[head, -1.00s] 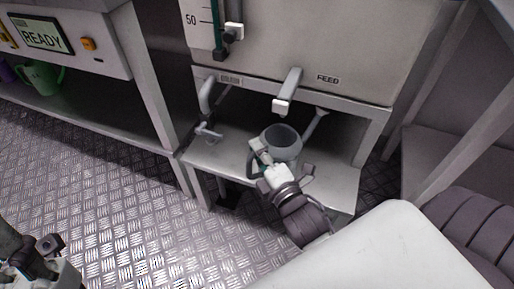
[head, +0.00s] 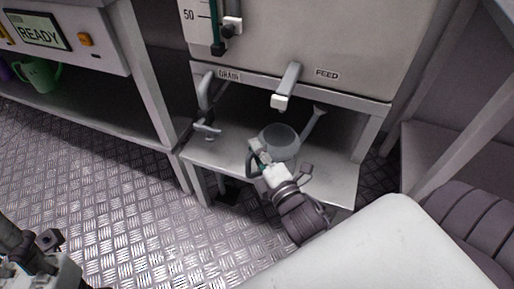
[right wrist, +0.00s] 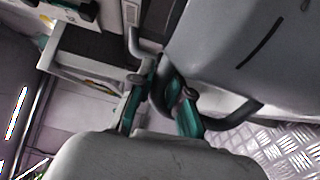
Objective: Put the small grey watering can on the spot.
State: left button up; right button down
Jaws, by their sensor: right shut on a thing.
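The small grey watering can (head: 279,142) is at the metal shelf under the FEED tap (head: 287,86), upright, its spout (head: 313,123) pointing up and right. My right gripper (head: 259,156) is shut on its dark handle at the near left side. In the right wrist view the green-padded fingers of the right gripper (right wrist: 162,92) are on either side of the handle, and the can's grey body (right wrist: 235,55) fills the upper right. I cannot tell whether its base touches the shelf. No marked spot can be made out. My left gripper (head: 45,262) is at the lower left, its jaws unclear.
A drain tap (head: 207,128) stands left of the can. The metal shelf (head: 216,160) is bare at its left. A green container (head: 40,76) sits on a lower shelf at the far left, below a READY display (head: 33,32). Patterned metal floor (head: 110,180) lies open between.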

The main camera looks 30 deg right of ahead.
jog(key=c, duration=1)
grip_release()
jog(key=shift+c, duration=0.2)
jog(key=shift+s+f, duration=0.1)
jog(key=shift+s, duration=0.2)
jog(key=s, duration=1.1)
jog(key=shift+s+a, duration=0.2)
